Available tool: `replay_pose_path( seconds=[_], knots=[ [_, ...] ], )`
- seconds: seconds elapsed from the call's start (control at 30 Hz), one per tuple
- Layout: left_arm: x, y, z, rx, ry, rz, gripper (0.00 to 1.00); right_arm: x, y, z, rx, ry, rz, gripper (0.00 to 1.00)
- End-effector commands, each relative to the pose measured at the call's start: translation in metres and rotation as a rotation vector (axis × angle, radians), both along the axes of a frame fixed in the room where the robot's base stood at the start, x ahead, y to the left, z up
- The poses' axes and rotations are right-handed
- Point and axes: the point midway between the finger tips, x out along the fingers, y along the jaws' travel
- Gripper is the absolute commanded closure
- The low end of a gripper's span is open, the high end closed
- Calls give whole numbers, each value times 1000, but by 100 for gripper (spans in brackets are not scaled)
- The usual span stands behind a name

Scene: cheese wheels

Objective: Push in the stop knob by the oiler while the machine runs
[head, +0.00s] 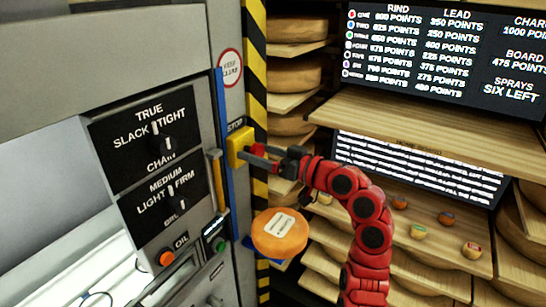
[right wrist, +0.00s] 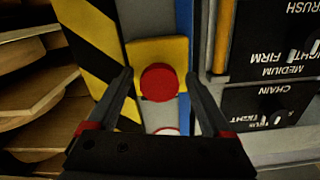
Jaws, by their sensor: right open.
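The red stop knob (right wrist: 159,82) sticks out of a yellow box (right wrist: 170,52) in the right wrist view. In the head view the yellow box (head: 238,146) is on the machine's edge under a STOP label, with the red knob (head: 258,148) on its right side. My right gripper (head: 262,157) is open and empty, right in front of the box. In the right wrist view its fingers lie on either side of the knob; I cannot tell whether they touch it. An OIL label (head: 181,241) is lower on the machine. My left gripper is not in view.
The machine's panel has two dark dials, CHAIN (head: 160,138) and one below. An orange button (head: 166,258) and a green button (head: 219,246) sit near OIL. An orange cheese wheel (head: 280,240) is below my arm. Shelves with cheeses stand to the right.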

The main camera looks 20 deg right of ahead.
Motion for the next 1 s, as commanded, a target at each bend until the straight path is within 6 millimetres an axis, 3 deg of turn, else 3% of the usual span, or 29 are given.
replay_pose_path(
  seconds=[0.17,0.63,0.8,1.0],
  knots=[
    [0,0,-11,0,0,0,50,-19,-18,-4,-2,0,-6,16],
    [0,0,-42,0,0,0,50,-112,-89,-3,-1,-2,-5,16],
    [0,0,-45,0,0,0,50,-128,-101,-2,-1,0,-2,16],
    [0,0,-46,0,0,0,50,-134,-104,-1,-2,1,1,16]
  ],
)
